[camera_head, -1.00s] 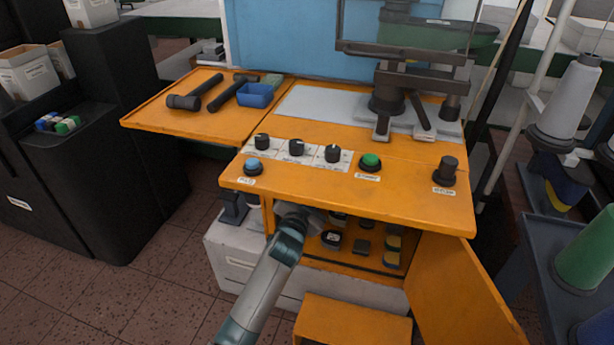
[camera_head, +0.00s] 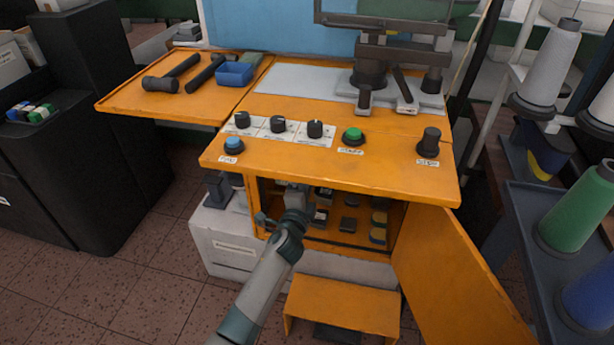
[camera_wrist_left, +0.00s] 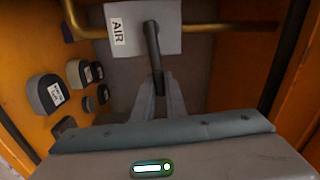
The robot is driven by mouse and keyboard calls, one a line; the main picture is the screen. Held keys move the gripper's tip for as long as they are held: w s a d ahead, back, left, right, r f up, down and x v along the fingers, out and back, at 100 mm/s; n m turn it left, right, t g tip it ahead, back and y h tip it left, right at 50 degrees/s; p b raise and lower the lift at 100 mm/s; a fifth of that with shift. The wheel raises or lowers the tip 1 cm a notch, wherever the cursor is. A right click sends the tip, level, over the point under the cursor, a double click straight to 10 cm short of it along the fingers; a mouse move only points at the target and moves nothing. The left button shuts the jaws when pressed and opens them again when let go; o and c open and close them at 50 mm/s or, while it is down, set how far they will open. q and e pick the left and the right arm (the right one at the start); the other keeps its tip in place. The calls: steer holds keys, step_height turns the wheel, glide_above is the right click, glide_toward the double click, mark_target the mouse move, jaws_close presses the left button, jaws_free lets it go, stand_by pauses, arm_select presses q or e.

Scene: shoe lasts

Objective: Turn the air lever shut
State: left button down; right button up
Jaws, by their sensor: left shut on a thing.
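The air lever (camera_wrist_left: 153,45) is a dark bar in the left wrist view. It starts at a pale plate (camera_wrist_left: 175,35) with an "AIR" label (camera_wrist_left: 117,31) and points down the picture, across the line of the brass pipe (camera_wrist_left: 215,27). My left gripper (camera_wrist_left: 158,88) is shut on the lever's lower end, one finger on each side. In the head view my left gripper (camera_head: 297,192) reaches into the open cabinet under the orange worktop (camera_head: 330,165); the lever is hidden there. My right gripper is in neither view.
Several dark rounded pieces (camera_wrist_left: 48,94) line the orange cabinet wall left of the fingers. The orange cabinet door (camera_head: 455,275) hangs open at right. Buttons and knobs, including a green one (camera_head: 353,136), stand on the worktop above. An orange step (camera_head: 342,300) stands below.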

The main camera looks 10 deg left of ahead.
arm_select(q)
steer(key=shift+f+m, duration=0.2)
steer(key=shift+m, duration=0.1)
steer(key=shift+f+m, duration=0.2)
steer(key=shift+m, duration=0.2)
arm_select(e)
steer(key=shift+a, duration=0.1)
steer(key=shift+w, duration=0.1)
